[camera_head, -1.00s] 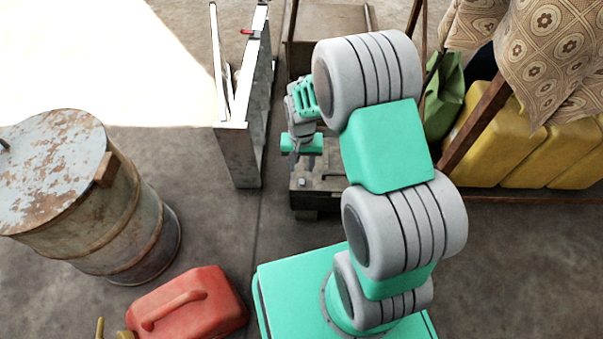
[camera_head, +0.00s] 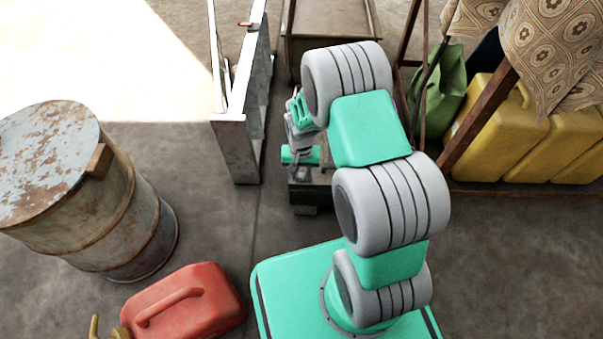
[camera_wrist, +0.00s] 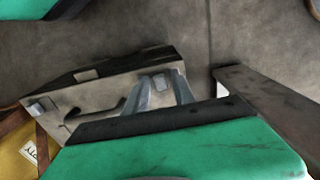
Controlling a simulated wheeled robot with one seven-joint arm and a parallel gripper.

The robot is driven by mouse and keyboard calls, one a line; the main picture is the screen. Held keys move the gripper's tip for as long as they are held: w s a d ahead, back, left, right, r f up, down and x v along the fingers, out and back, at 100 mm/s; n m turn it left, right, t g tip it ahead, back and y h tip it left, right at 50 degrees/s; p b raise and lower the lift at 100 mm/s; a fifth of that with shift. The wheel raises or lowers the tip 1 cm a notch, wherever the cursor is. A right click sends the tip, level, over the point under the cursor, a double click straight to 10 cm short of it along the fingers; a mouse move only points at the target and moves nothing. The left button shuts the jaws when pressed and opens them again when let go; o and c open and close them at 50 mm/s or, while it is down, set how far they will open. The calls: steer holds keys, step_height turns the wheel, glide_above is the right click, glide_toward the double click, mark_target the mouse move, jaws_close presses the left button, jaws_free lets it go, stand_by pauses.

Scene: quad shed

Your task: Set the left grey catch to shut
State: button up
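A worn metal box (camera_wrist: 118,100) with a dark curved handle (camera_wrist: 103,112) lies below my gripper in the wrist view. It also shows, mostly covered by my arm, in the head view (camera_head: 306,196). A small grey catch plate (camera_wrist: 161,82) shows on the box between my fingertips. Another small pale plate (camera_wrist: 86,75) is on the box's top edge. I cannot tell for sure which one is the left grey catch, nor its setting. My gripper (camera_wrist: 163,92) has its two grey fingers apart, around the plate as seen; contact is unclear. In the head view, my gripper (camera_head: 300,165) is over the box.
A pale metal panel frame (camera_head: 238,150) stands just left of the box. A rusty drum (camera_head: 130,215) and red jerrycan (camera_head: 185,305) are on the left. Bare floor lies between drum and frame.

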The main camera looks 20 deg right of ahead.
jaws_close()
stand_by(1.1)
